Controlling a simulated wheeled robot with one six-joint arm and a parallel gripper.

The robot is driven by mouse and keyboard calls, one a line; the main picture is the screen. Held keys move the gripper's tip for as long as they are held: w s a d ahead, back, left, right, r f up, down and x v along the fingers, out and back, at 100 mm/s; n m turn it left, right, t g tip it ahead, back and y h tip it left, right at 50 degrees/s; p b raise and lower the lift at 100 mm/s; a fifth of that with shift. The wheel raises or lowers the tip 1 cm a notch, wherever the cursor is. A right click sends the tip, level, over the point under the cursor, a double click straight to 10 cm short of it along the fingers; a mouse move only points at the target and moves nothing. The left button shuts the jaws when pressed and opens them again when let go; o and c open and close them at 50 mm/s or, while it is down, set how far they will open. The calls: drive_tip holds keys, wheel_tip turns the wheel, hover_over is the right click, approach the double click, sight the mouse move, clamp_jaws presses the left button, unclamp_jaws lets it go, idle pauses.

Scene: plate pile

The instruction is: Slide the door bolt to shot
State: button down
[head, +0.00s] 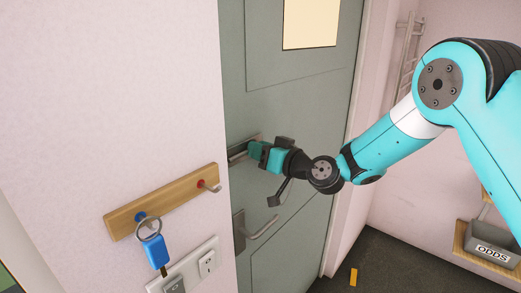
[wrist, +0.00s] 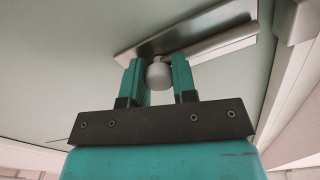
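The door bolt (head: 236,151) is a metal bar on a backing plate on the grey-green door (head: 290,110), near the left edge of the door as the head view shows it. In the wrist view its plate (wrist: 150,43) runs diagonally, and the bar (wrist: 225,42) shows to the right of a round pale knob (wrist: 158,76).
A lever handle (head: 262,228) sits on the door below my gripper. A wooden key rack (head: 180,197) with a blue-tagged key (head: 154,250) is on the left wall, above a switch plate (head: 190,268). A grey box marked ODDS (head: 492,243) is at right.

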sight(239, 152)
drive_tip(key=shift+s+a+f+b, duration=0.15)
drive_tip(key=shift+s+a+b, duration=0.75)
drive_tip(key=shift+s, duration=0.3)
drive_tip(key=shift+s+a, duration=0.3)
drive_tip(key=shift+s, duration=0.05)
drive_tip(key=c, duration=0.9)
unclamp_jaws()
drive_tip(key=shift+s+a, duration=0.1)
drive_tip(key=shift+d+b, duration=0.3)
drive_tip(key=shift+d, duration=0.05)
drive_tip(key=b+v, duration=1)
drive_tip(key=v, duration=0.7)
